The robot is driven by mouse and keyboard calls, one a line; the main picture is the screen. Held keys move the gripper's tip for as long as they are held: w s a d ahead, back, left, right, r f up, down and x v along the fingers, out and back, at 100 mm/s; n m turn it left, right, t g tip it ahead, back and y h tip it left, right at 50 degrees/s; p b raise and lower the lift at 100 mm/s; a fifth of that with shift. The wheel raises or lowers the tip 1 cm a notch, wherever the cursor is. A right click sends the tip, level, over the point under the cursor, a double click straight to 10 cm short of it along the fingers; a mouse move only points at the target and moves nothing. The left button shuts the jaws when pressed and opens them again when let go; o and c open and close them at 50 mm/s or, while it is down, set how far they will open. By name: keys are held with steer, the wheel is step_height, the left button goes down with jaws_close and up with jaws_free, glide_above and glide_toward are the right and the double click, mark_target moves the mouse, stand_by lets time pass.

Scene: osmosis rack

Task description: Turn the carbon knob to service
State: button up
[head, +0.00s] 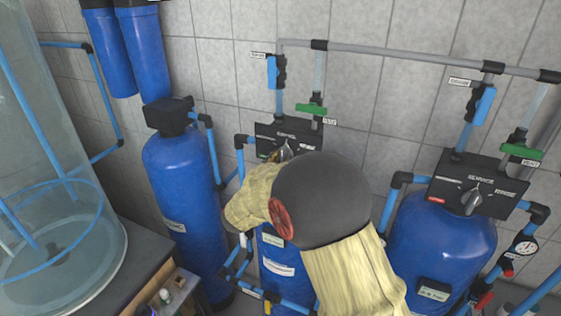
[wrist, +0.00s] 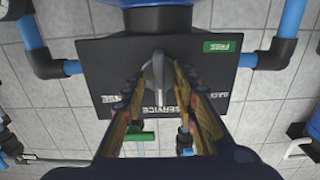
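A grey knob (wrist: 158,68) sits on the black control panel (wrist: 100,60) of the middle blue tank; I cannot read a name that marks it as carbon. In the wrist view, upside down, the word SERVICE (wrist: 166,108) shows below the knob, and the knob's grip runs roughly up and down the picture. My gripper (wrist: 161,66) is open, with one finger on each side of the knob; contact is unclear. In the head view my gripper (head: 284,153) is at this panel (head: 300,131), and my arm hides much of the tank below.
A green FREE label (wrist: 222,46) is on the panel. A second black panel with a knob (head: 472,202) and a red label stands on the right tank (head: 440,240). Grey and blue pipes with green valve handles (head: 311,109) run above. Another blue tank (head: 185,190) stands left.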

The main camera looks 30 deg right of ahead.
steer(key=v, duration=1.2)
